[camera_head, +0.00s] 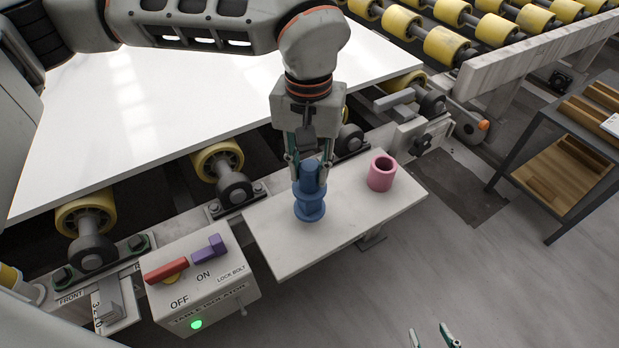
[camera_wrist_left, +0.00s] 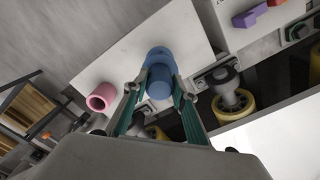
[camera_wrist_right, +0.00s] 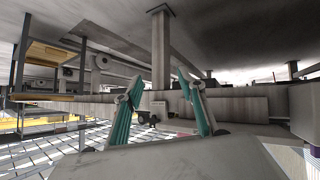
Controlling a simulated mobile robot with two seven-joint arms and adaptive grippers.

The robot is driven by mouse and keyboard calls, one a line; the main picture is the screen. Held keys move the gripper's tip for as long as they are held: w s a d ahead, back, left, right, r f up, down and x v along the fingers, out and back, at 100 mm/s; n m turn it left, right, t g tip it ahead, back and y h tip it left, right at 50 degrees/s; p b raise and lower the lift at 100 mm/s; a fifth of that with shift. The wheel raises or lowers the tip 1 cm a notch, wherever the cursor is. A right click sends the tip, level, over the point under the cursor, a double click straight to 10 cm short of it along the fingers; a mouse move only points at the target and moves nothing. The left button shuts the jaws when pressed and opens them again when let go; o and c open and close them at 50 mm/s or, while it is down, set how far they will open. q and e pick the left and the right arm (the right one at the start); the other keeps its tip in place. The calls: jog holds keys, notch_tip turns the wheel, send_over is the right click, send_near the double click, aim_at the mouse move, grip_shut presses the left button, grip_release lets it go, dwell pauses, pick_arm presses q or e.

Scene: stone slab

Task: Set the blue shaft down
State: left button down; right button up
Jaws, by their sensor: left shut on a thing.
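The blue shaft (camera_head: 309,198) is a stepped cylinder with a wide flange near its lower end. It stands upright at the small white shelf (camera_head: 285,242); I cannot tell whether its base touches the surface. My left gripper (camera_head: 308,170) comes down from above and is shut on the shaft's narrow upper part. The left wrist view shows the shaft (camera_wrist_left: 160,70) between the fingertips (camera_wrist_left: 158,88). My right gripper (camera_head: 432,338) shows only its fingertips at the bottom edge. In the right wrist view its fingers (camera_wrist_right: 160,88) are apart with nothing between them.
A pink hollow sleeve (camera_head: 381,173) stands on the shelf right of the shaft. A control box (camera_head: 205,290) with red and purple handles and a green light is at the left. A white slab (camera_head: 140,110) lies on yellow rollers behind. The shelf's front right is bare.

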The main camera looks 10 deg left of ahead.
aim_at(310, 189)
pick_arm(q)
notch_tip(310, 189, down, 3)
jog(key=shift+f, duration=0.2)
jog(key=shift+r, duration=0.15)
pick_arm(e)
jog(key=shift+a+r, duration=0.1)
jog(key=shift+a, duration=0.1)
pick_arm(q)
jog(key=c, duration=1.6)
grip_release()
jog(key=shift+c, duration=0.2)
pick_arm(e)
jog(key=shift+d, duration=0.1)
